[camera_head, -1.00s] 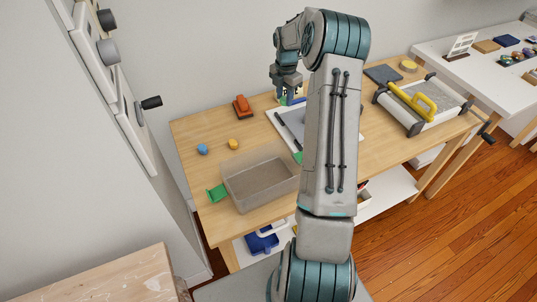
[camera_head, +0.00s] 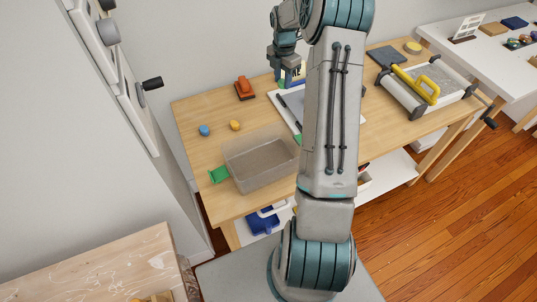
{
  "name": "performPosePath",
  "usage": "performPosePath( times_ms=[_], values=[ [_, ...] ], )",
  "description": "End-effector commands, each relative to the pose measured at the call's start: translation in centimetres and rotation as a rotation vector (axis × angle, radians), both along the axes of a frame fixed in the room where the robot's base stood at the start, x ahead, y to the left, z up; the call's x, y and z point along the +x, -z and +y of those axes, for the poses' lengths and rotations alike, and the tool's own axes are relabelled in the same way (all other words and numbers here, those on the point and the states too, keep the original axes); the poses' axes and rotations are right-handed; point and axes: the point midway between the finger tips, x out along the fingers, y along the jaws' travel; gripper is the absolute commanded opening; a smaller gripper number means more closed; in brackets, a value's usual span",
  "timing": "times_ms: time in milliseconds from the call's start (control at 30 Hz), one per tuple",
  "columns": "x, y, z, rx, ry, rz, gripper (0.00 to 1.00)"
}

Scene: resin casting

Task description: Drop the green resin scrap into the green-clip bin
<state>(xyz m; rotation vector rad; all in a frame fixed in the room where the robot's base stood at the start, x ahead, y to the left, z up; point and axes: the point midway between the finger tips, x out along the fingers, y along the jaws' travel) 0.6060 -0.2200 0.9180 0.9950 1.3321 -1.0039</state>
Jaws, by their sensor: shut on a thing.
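My gripper (camera_head: 289,82) is at the back of the wooden workbench, over the far edge of a white board, left of my forearm. It is small in the picture and seems shut on a small green piece (camera_head: 281,84), which looks like the green resin scrap. The fingertips and most of the piece are hard to make out. The green-clip bin (camera_head: 262,184) is a clear, open, boxy container at the bench's front left. A green clip (camera_head: 219,174) is on its left side. A bit of green also shows at its far right corner. The gripper is behind and above the bin, apart from it.
A framed tray with a yellow handle (camera_head: 430,88) is at right. A wall unit with knobs borders the left.

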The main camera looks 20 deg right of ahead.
Motion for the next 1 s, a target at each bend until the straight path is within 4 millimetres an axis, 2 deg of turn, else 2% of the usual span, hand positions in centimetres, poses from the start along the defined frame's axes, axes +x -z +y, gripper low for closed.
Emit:
performPosePath(
  times_ms=[33, 200, 500, 600, 733, 900, 1000],
  values=[
    [-0.8, -1.2, 1.3, -0.004, -0.011, 0.001, 0.11],
    [-4.4, -3.5, 5.3, -0.01, -0.026, 0.006, 0.11],
    [-12.4, -6.6, 10.9, -0.009, -0.016, 0.005, 0.11],
    [-14.9, -7.2, 12.2, -0.005, -0.006, 0.003, 0.11],
    [-17.3, -7.6, 13.3, -0.001, 0.007, -0.001, 0.11],
    [-18.7, -7.6, 13.9, 0.004, 0.016, -0.003, 0.11],
    [-18.9, -7.2, 14.0, 0.004, 0.017, -0.004, 0.11]
  ],
)
